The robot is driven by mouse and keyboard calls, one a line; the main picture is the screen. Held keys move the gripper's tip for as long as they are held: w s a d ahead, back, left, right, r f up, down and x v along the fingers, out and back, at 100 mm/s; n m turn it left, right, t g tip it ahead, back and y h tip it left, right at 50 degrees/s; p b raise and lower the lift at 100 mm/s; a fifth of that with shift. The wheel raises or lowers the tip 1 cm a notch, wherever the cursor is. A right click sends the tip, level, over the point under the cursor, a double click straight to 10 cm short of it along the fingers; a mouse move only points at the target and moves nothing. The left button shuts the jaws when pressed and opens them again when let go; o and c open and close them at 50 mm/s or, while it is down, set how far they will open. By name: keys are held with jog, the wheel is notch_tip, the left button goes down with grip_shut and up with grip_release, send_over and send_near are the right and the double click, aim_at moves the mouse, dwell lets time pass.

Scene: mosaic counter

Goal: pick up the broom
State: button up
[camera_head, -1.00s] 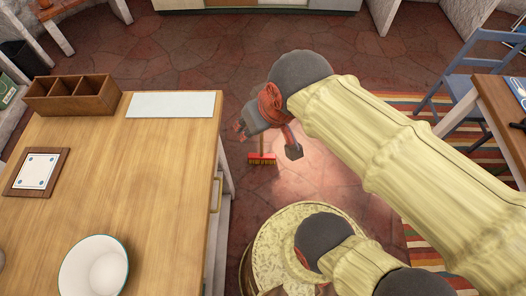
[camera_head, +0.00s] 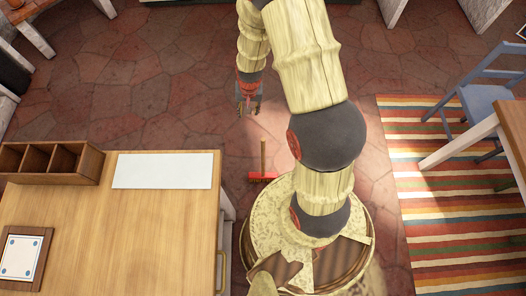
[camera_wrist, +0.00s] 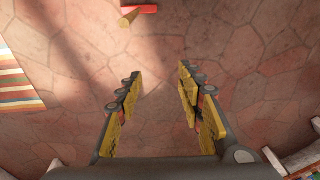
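The broom has a red head (camera_head: 262,177) on the stone floor and a short wooden handle (camera_head: 263,155) that appears to stand up from it. It lies between the counter corner and my base. My gripper (camera_head: 249,107) hangs pointing down, beyond the broom and slightly left of it in the head view. In the wrist view my gripper (camera_wrist: 160,78) is open with nothing between its fingers.
A wooden counter (camera_head: 150,230) stands left of the broom, with a divided wooden box (camera_head: 50,178), a pale sheet (camera_head: 163,170) and a framed tile on it. A striped rug (camera_head: 440,200), a blue chair (camera_head: 490,100) and a table are at right. Floor around the gripper is clear.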

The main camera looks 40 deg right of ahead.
jog(key=m+g+p, duration=0.1)
jog(key=m, duration=0.1)
send_over(263, 147)
jog(key=w+d, duration=0.1)
jog(key=w, duration=0.1)
jog(key=f, duration=1.7)
jog(key=shift+s, duration=0.25)
jog(key=f+b, duration=0.1)
jog(key=f, duration=0.1)
jog(key=f+b, duration=0.2)
jog(key=f, duration=0.1)
jog(key=f+b, duration=0.2)
jog(key=shift+s+a+f, duration=0.2)
jog(key=shift+s+f, duration=0.05)
jog(key=shift+s, duration=0.1)
jog(key=shift+c, duration=0.5)
grip_shut()
